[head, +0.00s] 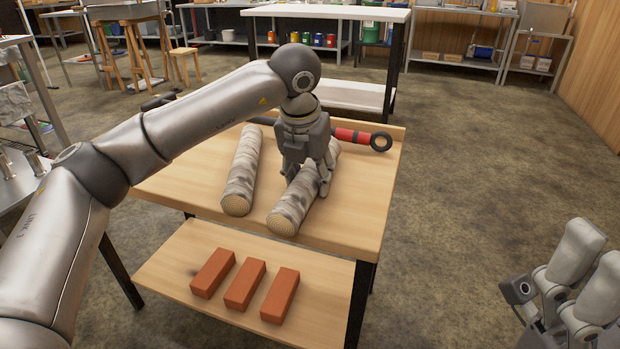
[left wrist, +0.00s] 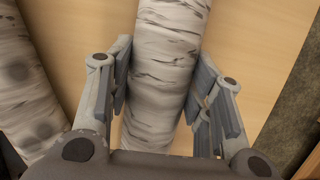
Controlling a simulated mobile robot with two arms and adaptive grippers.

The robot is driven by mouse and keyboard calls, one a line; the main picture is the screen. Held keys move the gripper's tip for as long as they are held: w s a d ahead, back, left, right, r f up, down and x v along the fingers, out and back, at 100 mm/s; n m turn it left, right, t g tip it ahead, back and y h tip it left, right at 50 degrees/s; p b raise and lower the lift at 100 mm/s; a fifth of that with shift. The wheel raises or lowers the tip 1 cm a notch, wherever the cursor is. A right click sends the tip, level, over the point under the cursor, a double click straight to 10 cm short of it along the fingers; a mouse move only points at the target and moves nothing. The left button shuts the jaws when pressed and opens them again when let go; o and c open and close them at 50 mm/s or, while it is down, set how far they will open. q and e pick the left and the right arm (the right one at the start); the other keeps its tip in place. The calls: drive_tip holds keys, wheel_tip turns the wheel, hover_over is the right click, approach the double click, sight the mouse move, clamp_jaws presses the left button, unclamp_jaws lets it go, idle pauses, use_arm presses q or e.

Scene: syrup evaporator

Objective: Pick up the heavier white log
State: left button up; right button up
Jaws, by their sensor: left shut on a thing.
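Two white birch-barked logs lie side by side on the wooden table top (head: 190,190). The left log (head: 242,172) lies apart from my gripper, and part of it shows at the left of the left wrist view (left wrist: 22,90). My left gripper (head: 308,186) reaches down from above and is shut on the right log (head: 290,208). In the left wrist view, its two fingers (left wrist: 162,100) press on both sides of that log (left wrist: 165,60). The log seems to rest on the table. My right gripper (head: 555,300) is at the lower right, away from the logs; its fingertips are not clear.
A red tool with a black ring end (head: 362,138) lies at the table's back right, behind the right log. Several orange-red bricks (head: 245,284) sit on the lower shelf (head: 180,266). A white-topped table (head: 330,12) stands behind. The floor to the right is clear.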

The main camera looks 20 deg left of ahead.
use_arm(q)
drive_tip(key=shift+r, duration=0.1)
drive_tip(key=c, duration=0.3)
drive_tip(key=shift+c, duration=0.2)
